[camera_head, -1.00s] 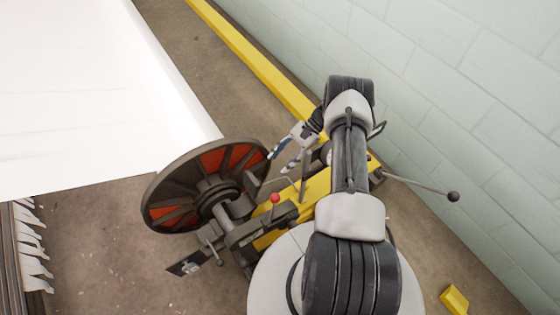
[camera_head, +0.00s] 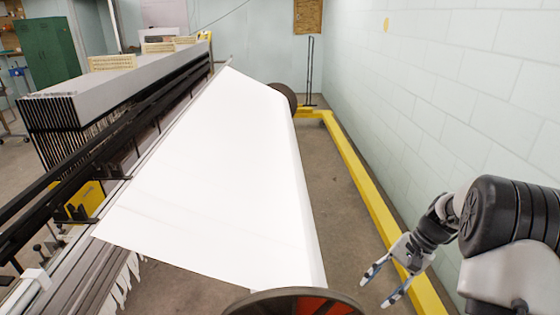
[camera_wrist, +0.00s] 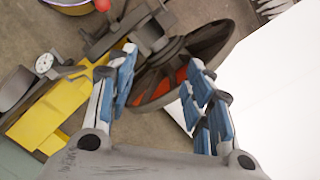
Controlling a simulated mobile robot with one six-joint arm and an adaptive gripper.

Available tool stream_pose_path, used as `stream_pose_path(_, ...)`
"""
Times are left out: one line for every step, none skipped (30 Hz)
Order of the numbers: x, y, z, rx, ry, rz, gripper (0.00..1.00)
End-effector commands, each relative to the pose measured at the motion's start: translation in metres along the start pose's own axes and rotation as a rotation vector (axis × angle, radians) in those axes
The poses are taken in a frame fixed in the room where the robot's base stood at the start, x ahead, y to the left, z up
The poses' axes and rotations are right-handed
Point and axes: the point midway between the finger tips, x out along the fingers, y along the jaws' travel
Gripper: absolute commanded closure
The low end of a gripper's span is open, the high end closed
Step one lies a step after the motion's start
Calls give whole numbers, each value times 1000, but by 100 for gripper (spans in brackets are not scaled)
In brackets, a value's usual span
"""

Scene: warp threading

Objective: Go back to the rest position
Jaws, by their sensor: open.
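My gripper (camera_head: 382,283) is at the lower right of the head view, with its two blue-padded fingers spread apart and nothing between them. In the wrist view my gripper (camera_wrist: 160,85) also shows open and empty. Beyond its fingers is a dark round beam flange (camera_wrist: 200,60) with orange-red panels. The top of the same flange (camera_head: 292,303) shows at the bottom edge of the head view, left of my gripper. The fingers look apart from it.
A white warp sheet (camera_head: 215,170) stretches over the middle. A yellow floor rail (camera_head: 362,190) runs along the pale block wall (camera_head: 440,90) on the right. Yellow machinery with a dial gauge (camera_wrist: 44,63) lies left in the wrist view. Bare floor (camera_head: 335,200) lies between sheet and rail.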

Motion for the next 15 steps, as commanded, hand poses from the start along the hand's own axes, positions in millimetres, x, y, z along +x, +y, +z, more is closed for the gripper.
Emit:
stream_pose_path(-17,-9,22,-52,40,20,53)
stream_pose_path(-24,-12,33,-80,61,32,53)
stream_pose_path(-34,-15,49,-115,88,48,53)
stream_pose_path(-40,-18,60,-143,109,59,53)
stream_pose_path(-46,-19,72,-170,129,70,53)
stream_pose_path(-54,-21,88,-207,156,85,53)
stream_pose_path(-60,-22,100,-235,178,94,53)
stream_pose_path(-64,-22,111,-262,199,105,53)
stream_pose_path(-70,-21,127,-298,226,118,53)
stream_pose_path(-74,-21,139,-326,248,128,53)
stream_pose_path(-78,-20,150,-353,269,136,53)
stream_pose_path(-82,-17,165,-391,297,149,53)
stream_pose_path(-85,-15,176,-419,318,157,53)
stream_pose_path(-87,-12,187,-447,340,165,53)
stream_pose_path(-89,-8,201,-483,367,176,53)
